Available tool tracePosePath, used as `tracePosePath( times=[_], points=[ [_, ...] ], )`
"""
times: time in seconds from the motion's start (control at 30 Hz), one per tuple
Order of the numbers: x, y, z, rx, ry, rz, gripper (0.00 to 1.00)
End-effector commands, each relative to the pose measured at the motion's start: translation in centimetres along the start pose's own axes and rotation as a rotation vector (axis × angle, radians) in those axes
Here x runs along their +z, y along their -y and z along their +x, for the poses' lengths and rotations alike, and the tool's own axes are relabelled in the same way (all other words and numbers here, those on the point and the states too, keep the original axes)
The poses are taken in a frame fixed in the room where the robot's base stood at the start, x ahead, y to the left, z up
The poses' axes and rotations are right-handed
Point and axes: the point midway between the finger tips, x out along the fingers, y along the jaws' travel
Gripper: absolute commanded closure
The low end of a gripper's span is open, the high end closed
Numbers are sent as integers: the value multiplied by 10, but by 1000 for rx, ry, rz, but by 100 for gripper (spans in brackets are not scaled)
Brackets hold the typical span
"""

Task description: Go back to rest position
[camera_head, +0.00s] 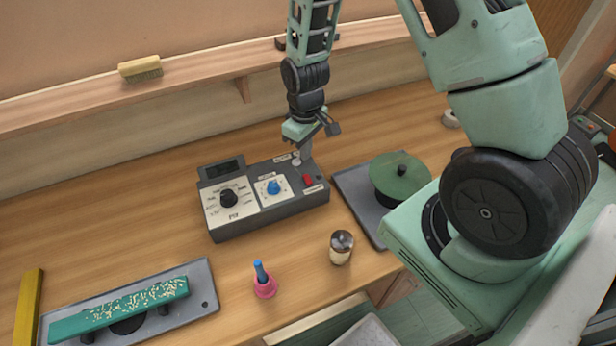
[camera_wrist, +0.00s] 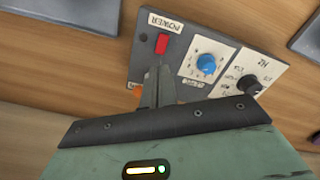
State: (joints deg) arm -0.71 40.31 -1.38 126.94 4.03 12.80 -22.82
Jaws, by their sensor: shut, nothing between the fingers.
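My gripper (camera_head: 306,153) is above the right rear part of a dark grey control box (camera_head: 262,222) on the table. Its fingers are shut with nothing between them. In the wrist view the shut fingertips (camera_wrist: 159,70) appear just beside the red power switch (camera_wrist: 162,44); I cannot tell whether they touch the box. The red switch also shows in the head view (camera_head: 308,179). The box carries a blue knob (camera_head: 273,187), a black dial knob (camera_head: 229,198) and a dark display (camera_head: 222,170). The fingertips are partly hard to make out in the head view.
A green disc (camera_head: 399,177) stands on a grey plate (camera_head: 352,196) to the right. A metal-topped cylinder (camera_head: 341,246), a blue-handled item in a pink holder (camera_head: 264,284) and a teal speckled bar (camera_head: 120,308) are in front. A ledge with a brush (camera_head: 140,68) runs behind.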

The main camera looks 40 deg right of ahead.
Motion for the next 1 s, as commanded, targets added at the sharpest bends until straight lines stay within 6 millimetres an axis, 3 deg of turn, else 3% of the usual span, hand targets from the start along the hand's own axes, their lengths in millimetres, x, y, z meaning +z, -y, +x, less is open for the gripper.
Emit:
tracePosePath(
  times=[0.33,0.47,0.57,0.73,0.9,1.0],
  points=[
    [0,0,0,0,0,0,100],
    [-3,16,-4,-12,-9,-14,100],
    [-5,47,-15,-34,-22,-42,100],
    [11,123,-43,-78,-38,-121,100],
    [52,187,-65,-95,-37,-212,100],
    [82,214,-72,-89,-34,-263,100]
  ],
)
